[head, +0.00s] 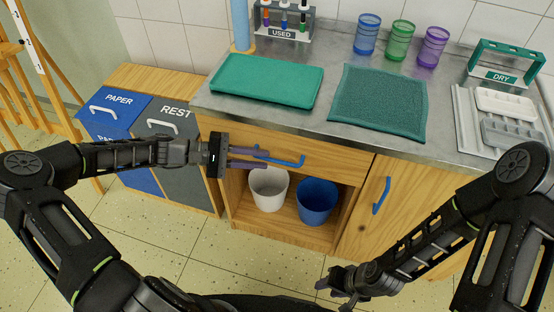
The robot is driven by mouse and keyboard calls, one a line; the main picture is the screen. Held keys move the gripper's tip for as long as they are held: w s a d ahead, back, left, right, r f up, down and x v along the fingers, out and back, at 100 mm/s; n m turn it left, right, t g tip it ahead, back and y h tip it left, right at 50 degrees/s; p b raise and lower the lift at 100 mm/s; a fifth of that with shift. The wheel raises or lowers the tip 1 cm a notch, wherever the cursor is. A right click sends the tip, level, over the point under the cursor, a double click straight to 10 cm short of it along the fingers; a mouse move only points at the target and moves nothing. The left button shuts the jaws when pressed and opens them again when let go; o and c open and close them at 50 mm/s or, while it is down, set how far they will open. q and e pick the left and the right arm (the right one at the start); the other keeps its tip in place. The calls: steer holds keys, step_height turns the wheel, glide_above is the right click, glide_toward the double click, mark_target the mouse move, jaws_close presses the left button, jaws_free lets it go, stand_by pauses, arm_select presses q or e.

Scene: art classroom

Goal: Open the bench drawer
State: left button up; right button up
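The bench drawer (334,162) has a wooden front just under the metal worktop and looks closed. Its blue bar handle (291,162) is fixed across the middle of the front. My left gripper (267,159) reaches in from the left, with its two fingers spaced apart at the left part of the handle. The fingers partly cover the handle there; I cannot tell whether they touch it. My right gripper (334,293) is low in front of the bench, away from the drawer, with its fingers apart and nothing visible between them.
Below the drawer, an open shelf holds a white bin (268,190) and a blue bin (317,202). A cupboard door (360,215) with a blue handle is to the right. Paper and rest bins (118,115) stand left. A green tray (262,82) and mat (378,103) lie on top.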

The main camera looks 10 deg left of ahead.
mark_target(270, 160)
arm_select(q)
steer(key=x, duration=0.5)
steer(key=shift+d+f, duration=0.1)
steer(key=shift+d, duration=0.05)
jaws_close()
stand_by(1.3)
